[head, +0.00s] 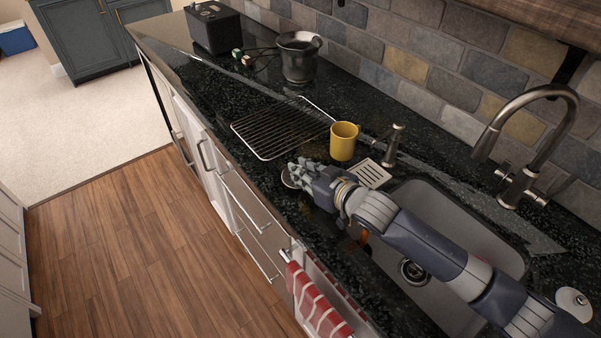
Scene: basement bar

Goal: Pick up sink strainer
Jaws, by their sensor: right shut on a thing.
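My right gripper (301,172) reaches in over the dark counter from the lower right, with its fingertips near the counter's front edge. It is shut on a small round metallic thing, which looks like the sink strainer (289,179). Only its rim shows at the fingertips; the rest is hidden by the fingers. I cannot tell whether it touches the counter. My left gripper is not in view.
A yellow mug (344,141) stands just behind the gripper, beside a wire rack (272,127) and a slotted dish (370,173). The sink (440,212) with its tall faucet (541,141) lies right. A white round lid (573,303) sits at far right.

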